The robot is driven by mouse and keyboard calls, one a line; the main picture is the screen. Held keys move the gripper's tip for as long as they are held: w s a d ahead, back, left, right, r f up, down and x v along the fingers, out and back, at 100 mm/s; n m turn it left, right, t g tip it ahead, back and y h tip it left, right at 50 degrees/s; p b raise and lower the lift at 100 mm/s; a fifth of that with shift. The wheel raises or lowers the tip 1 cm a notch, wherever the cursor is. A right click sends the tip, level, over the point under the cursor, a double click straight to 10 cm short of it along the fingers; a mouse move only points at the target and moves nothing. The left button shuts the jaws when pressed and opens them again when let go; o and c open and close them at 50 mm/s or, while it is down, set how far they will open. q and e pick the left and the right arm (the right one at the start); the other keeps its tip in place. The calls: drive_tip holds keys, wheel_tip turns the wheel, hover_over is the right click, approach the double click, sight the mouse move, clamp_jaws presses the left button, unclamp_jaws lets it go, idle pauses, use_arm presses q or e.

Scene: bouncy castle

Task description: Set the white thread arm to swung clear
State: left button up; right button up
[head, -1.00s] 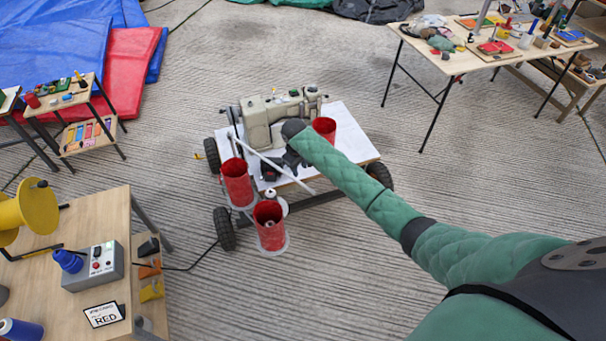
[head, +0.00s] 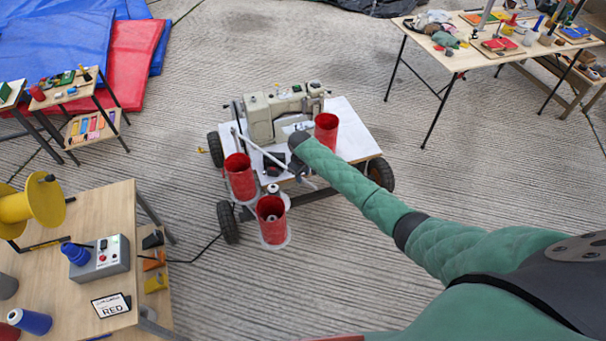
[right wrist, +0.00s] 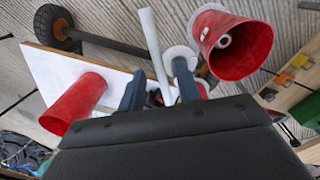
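The white thread arm (head: 262,152) is a thin pale rod on the wheeled cart with the beige sewing machine (head: 283,112). In the head view it slants from the machine's left end down to the right, toward my right gripper (head: 298,174). In the right wrist view the thread arm (right wrist: 153,45) runs between the two spread fingers of my right gripper (right wrist: 159,85), with a gap on each side. I cannot tell whether either finger touches it. The wrist housing hides the rod's near end. My left gripper is not in view.
Red cups stand around the cart: one at its left (head: 240,177), one at its front (head: 271,218), one at its right (head: 326,132). A wooden table (head: 100,210) with a grey control box is at the left. Another table (head: 450,55) stands back right. The floor between is clear.

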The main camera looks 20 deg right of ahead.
drive_tip(key=shift+d+f, duration=0.15)
drive_tip(key=shift+f, duration=0.6)
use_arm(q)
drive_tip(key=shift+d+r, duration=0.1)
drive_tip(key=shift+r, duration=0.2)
use_arm(e)
drive_tip(key=shift+c, duration=0.4)
clamp_jaws()
